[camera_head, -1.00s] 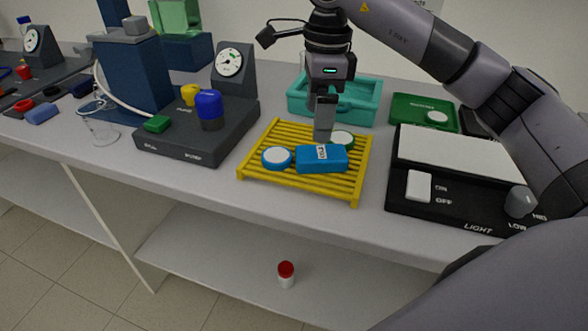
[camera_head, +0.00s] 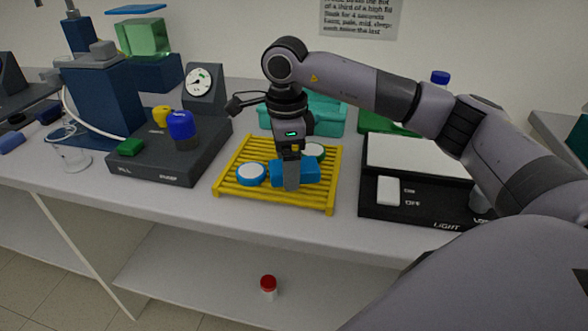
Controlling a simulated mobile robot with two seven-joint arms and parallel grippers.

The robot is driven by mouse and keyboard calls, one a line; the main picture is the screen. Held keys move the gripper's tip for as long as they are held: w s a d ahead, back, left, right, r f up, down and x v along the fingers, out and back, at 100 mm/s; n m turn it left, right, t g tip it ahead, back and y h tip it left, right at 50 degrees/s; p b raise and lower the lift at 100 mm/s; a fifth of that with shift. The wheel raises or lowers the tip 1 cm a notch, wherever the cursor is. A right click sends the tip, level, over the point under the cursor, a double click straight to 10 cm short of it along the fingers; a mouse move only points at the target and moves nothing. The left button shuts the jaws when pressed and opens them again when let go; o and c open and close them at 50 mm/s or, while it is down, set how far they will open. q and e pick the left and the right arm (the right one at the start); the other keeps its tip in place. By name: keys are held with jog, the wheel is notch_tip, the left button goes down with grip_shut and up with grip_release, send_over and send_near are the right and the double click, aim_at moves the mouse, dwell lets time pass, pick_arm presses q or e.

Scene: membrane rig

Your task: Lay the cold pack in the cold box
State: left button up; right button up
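The blue cold pack (camera_head: 308,172) lies on the yellow slatted rack (camera_head: 232,190). My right gripper (camera_head: 291,178) points straight down at it. One grey finger shows in front of the pack's near side; the other finger is hidden, so whether the gripper has closed on the pack cannot be told. A teal open-topped box (camera_head: 328,122), perhaps the cold box, stands behind the rack, partly hidden by my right arm. My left gripper is not in view.
A black light box (camera_head: 415,212) stands right of the rack, a dark pump unit (camera_head: 160,165) left. A red-capped bottle (camera_head: 268,287) stands on the lower shelf.

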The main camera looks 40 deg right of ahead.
jog(key=c, duration=1.3)
notch_tip(320, 180, up, 9)
jog(key=shift+w+f, duration=0.1)
jog(key=shift+c, duration=0.2)
notch_tip(320, 180, up, 11)
jog(key=p, duration=0.3)
